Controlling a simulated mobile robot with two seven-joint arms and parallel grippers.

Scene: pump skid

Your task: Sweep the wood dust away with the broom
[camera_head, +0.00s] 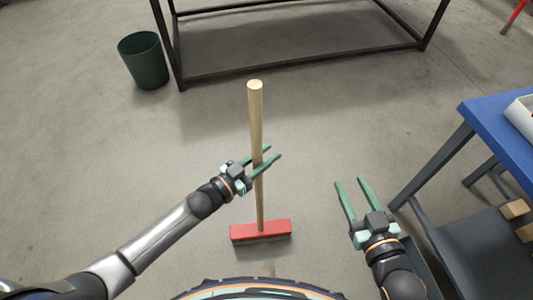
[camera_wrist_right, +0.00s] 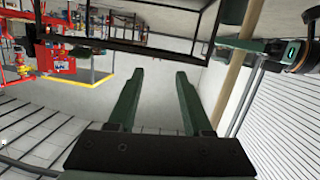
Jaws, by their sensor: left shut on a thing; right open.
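The broom has a pale wooden handle (camera_head: 256,115) and a red head (camera_head: 261,230) with dark bristles, which looks to be at the floor. It stands nearly upright in the middle of the head view. My left gripper (camera_head: 275,152) is shut on the handle around its middle. My right gripper (camera_head: 350,181) is open and empty, to the right of the broom and apart from it. In the right wrist view its fingers (camera_wrist_right: 159,72) are spread, with the handle (camera_wrist_right: 235,75) to their right. A small tan patch (camera_head: 270,269) below the broom head may be wood dust; I cannot tell surely.
A dark green bin (camera_head: 145,60) stands at the back left beside a black metal frame (camera_head: 300,62). A blue-topped table (camera_head: 495,125) stands at the right, with a grey shelf (camera_head: 480,255) below holding wooden blocks (camera_head: 514,209). The concrete floor left of the broom is clear.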

